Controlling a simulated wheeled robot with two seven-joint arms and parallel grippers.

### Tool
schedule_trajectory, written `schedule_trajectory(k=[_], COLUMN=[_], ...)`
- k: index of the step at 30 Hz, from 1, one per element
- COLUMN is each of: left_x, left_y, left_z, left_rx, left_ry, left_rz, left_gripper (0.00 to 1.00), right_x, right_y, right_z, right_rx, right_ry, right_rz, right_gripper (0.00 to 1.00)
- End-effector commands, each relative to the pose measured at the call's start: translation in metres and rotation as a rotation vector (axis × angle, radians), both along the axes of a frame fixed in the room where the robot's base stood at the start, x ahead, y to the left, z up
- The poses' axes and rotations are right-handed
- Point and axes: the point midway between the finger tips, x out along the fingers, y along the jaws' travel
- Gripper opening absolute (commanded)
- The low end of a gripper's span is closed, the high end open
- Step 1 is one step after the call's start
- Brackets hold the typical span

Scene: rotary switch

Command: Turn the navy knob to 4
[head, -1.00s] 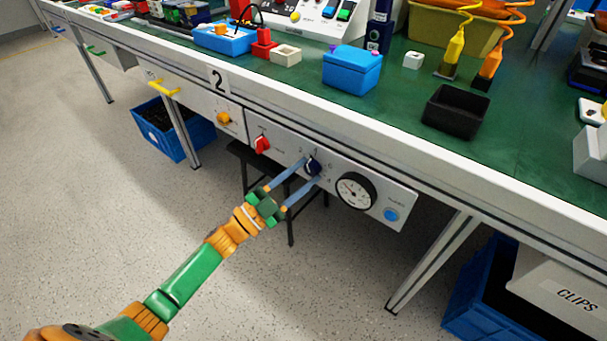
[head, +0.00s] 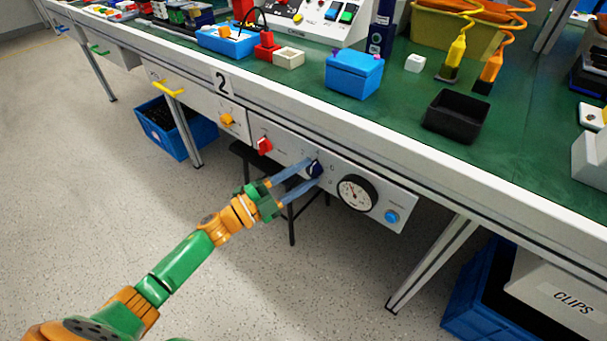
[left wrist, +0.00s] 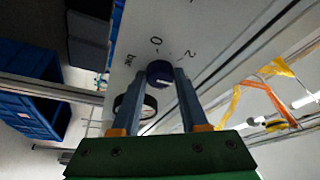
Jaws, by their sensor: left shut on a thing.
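The navy knob (head: 315,169) is on the light panel under the bench's front edge, between the red knob and the round gauge. In the left wrist view the navy knob (left wrist: 160,73) sits between my two fingers, with the printed marks 0 and 2 on the panel beside it. My left gripper (head: 308,174) is shut on the navy knob, its two blue-grey fingers on either side. The same gripper shows in the left wrist view (left wrist: 160,85). The knob's pointer is too small and covered to read. My right gripper is not in view.
A red knob (head: 265,145), an orange knob (head: 227,120), a round gauge (head: 356,193) and a blue button (head: 391,216) share the bench front. A blue bin (head: 172,132) stands below left. Open floor lies in front.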

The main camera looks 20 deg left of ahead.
Motion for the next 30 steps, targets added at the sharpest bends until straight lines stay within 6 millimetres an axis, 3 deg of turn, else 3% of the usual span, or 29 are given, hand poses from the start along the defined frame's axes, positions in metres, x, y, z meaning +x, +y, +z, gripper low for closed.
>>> schedule_trajectory(k=[5,6,9,19,30], left_x=[0.000,0.000,0.000,-0.003,-0.052], left_y=[0.000,0.000,0.000,0.003,0.043], left_z=[-0.001,-0.001,-0.001,-0.002,-0.014], left_rx=[0.000,0.000,-0.001,-0.001,-0.001], left_ry=[0.002,0.002,0.002,0.003,0.003], left_rz=[0.000,0.000,0.000,0.001,0.001], left_gripper=[0.00,0.46,0.73,0.73,0.73], right_x=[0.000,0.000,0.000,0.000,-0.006], right_y=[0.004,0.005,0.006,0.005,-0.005], right_z=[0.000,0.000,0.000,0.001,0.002], right_rx=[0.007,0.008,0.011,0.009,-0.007], right_ry=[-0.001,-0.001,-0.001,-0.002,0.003], right_rz=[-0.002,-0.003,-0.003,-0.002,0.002], right_gripper=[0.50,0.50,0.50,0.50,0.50])
